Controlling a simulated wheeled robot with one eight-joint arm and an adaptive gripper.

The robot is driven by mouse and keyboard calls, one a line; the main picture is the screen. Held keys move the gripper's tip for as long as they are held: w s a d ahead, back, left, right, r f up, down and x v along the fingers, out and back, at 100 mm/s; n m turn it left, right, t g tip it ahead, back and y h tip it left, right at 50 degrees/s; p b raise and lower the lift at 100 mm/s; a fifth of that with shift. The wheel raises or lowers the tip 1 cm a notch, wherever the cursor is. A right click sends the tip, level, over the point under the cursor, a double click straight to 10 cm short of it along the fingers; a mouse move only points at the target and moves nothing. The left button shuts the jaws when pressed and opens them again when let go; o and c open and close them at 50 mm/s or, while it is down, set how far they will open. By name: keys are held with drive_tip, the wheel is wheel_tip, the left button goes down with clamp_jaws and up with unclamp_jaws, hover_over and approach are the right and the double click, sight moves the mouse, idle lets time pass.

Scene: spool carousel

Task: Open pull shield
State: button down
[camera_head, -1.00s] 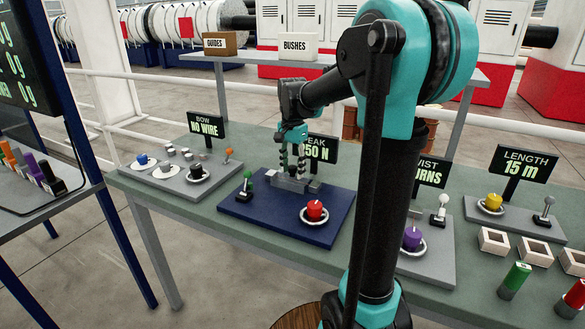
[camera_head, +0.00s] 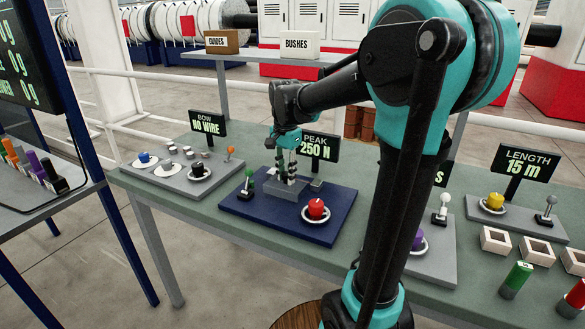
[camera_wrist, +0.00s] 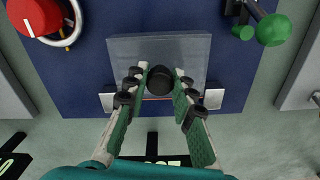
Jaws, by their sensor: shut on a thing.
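The pull shield (camera_wrist: 125,55) is a grey, see-through panel on the blue board (camera_head: 240,211), below the PEAK sign (camera_head: 319,148). It also shows in the head view (camera_head: 284,195). A black round knob (camera_wrist: 159,88) stands at the shield's near edge in the wrist view. My gripper (camera_head: 286,180) reaches down from above, and its two green-padded fingers are shut on the knob, one on each side. In the wrist view, metal blocks (camera_wrist: 212,99) lie beside the fingers, with a thin red line between them. The fingers partly hide these parts.
On the blue board, a red dial (camera_head: 316,210) sits at the front right and a green-knobbed lever (camera_head: 248,184) at the left. Grey boards with dials and levers flank it. The PEAK sign, reading 250 N, stands close behind my gripper.

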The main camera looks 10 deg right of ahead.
sight(282, 187)
drive_tip(key=shift+s+a, duration=0.75)
drive_tip(key=shift+s, duration=0.3)
drive_tip(key=c, duration=1.3)
unclamp_jaws()
drive_tip(key=shift+o, duration=0.2)
drive_tip(key=shift+r, duration=0.1)
wheel_tip(282, 187, up, 12)
